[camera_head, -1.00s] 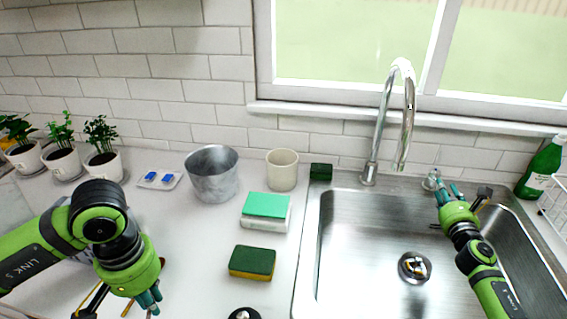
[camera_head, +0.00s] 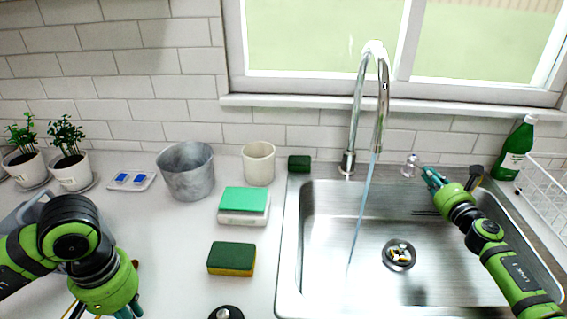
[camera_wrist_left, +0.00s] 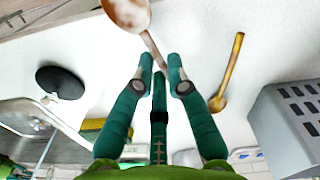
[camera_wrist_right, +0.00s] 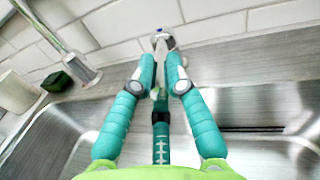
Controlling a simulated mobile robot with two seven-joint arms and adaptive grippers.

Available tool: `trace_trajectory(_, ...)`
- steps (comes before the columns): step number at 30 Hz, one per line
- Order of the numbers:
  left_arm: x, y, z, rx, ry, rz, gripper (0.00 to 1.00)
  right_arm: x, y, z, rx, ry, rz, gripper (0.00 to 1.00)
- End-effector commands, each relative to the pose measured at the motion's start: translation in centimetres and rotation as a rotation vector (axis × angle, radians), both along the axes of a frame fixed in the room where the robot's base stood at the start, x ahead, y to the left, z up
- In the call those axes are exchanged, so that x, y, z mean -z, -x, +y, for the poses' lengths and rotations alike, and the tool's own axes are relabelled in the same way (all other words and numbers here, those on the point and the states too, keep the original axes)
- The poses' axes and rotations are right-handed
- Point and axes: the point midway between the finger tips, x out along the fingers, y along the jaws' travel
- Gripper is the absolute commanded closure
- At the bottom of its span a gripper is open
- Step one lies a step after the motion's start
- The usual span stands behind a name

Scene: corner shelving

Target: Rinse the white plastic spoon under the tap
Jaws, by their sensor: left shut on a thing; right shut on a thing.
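The white plastic spoon (camera_wrist_left: 127,14) shows at the top of the left wrist view, its bowl smeared brown. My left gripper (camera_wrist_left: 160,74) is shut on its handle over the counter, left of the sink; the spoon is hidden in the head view. The tap (camera_head: 374,90) stands behind the sink (camera_head: 292,240), and a thin stream of water falls from its spout into the basin. My right gripper (camera_head: 431,178) is shut on the tap's handle (camera_head: 409,164), right of the spout; the handle also shows in the right wrist view (camera_wrist_right: 162,41).
A sponge (camera_head: 231,259), a green-topped box (camera_head: 244,202), a metal bucket (camera_head: 186,172) and a cream cup (camera_head: 258,163) stand on the counter. A wooden spoon (camera_wrist_left: 229,70) lies near a grey crate (camera_wrist_left: 285,120). A green bottle (camera_head: 514,150) and wire rack (camera_head: 545,185) are at right.

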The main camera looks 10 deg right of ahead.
Motion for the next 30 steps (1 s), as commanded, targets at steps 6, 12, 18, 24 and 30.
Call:
trace_trajectory(6, 0.2, 0.0, 0.0, 0.000, 0.000, 0.000, 0.95, -0.3, 0.0, 0.0, -0.014, -0.001, -0.002, 1.00)
trace_trajectory(12, 0.1, 0.0, 0.0, 0.000, 0.000, 0.000, 0.95, -0.3, 0.0, 0.0, -0.013, -0.001, -0.003, 0.62)
trace_trajectory(18, 0.2, 0.0, 0.0, 0.000, 0.000, 0.000, 0.95, -0.2, 0.0, -0.1, -0.011, -0.001, -0.001, 0.62)
trace_trajectory(24, 0.2, 0.0, 0.0, 0.000, 0.000, 0.000, 0.95, -0.1, 0.2, 0.0, -0.011, -0.001, 0.001, 0.62)
trace_trajectory(30, 0.2, 0.0, 0.0, 0.000, 0.000, 0.000, 0.95, 0.1, 2.1, 0.1, -0.012, 0.000, 0.003, 0.62)
